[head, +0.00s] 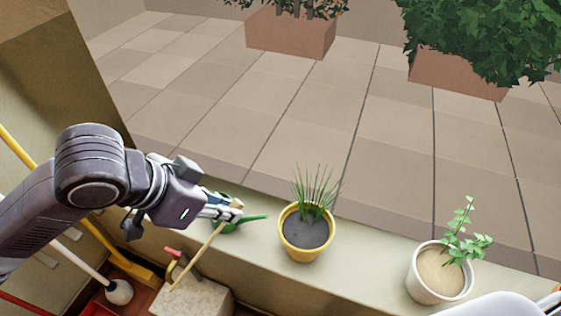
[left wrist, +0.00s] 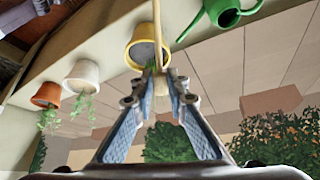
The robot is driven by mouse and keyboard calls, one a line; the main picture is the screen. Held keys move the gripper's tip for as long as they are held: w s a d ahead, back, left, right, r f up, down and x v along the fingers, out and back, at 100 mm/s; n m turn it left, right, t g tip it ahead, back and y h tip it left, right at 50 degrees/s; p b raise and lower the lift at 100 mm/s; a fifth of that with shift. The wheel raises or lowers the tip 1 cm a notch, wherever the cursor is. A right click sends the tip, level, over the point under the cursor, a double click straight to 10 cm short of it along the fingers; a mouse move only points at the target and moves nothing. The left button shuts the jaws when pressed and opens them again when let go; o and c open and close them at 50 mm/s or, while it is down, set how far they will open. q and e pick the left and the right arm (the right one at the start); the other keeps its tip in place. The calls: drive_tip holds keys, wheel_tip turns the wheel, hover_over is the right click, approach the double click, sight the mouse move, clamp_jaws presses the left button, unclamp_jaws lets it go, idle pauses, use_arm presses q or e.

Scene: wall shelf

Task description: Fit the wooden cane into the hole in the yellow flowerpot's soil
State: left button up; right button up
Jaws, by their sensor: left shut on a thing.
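The yellow flowerpot (head: 302,254) stands on the ledge with dark soil and a tuft of green grass. I cannot make out the hole in its soil. My left gripper (head: 234,211) is left of the pot, shut on the wooden cane (head: 208,244). The cane is tilted, running from the fingertips down and to the left, apart from the pot in the head view. In the left wrist view the cane (left wrist: 157,28) extends from the fingertips (left wrist: 157,76) to the top edge, overlapping the yellow pot (left wrist: 134,55). My right gripper is not in view.
A green watering can (head: 252,219) is behind the left fingers; it shows in the left wrist view (left wrist: 228,15). A white pot (head: 428,286) stands to the right on the ledge (head: 365,262). The wrist view also shows a terracotta pot (left wrist: 46,95). A red-handled tap (head: 171,262) is below left.

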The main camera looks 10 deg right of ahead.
use_arm(q)
drive_tip(key=w+d+r+m+g+h+p, duration=0.1)
drive_tip(key=w+d+r+m+g+h, duration=0.1)
drive_tip(key=d+m+g+h, duration=0.3)
drive_tip(key=w+d+r+m+h+p, duration=0.1)
drive_tip(key=w+d+m+h+p, duration=0.1)
drive_tip(key=d+h, duration=0.55)
wheel_tip(320, 180, down, 6)
drive_tip(key=b, duration=0.4)
drive_tip(key=shift+w+f+t, duration=0.25)
drive_tip(key=shift+t, duration=0.05)
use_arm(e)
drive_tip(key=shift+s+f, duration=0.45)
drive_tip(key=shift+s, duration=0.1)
use_arm(q)
drive_tip(key=shift+b, duration=0.5)
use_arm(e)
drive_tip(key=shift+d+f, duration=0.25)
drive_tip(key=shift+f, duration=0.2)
use_arm(q)
drive_tip(key=shift+b, duration=0.6)
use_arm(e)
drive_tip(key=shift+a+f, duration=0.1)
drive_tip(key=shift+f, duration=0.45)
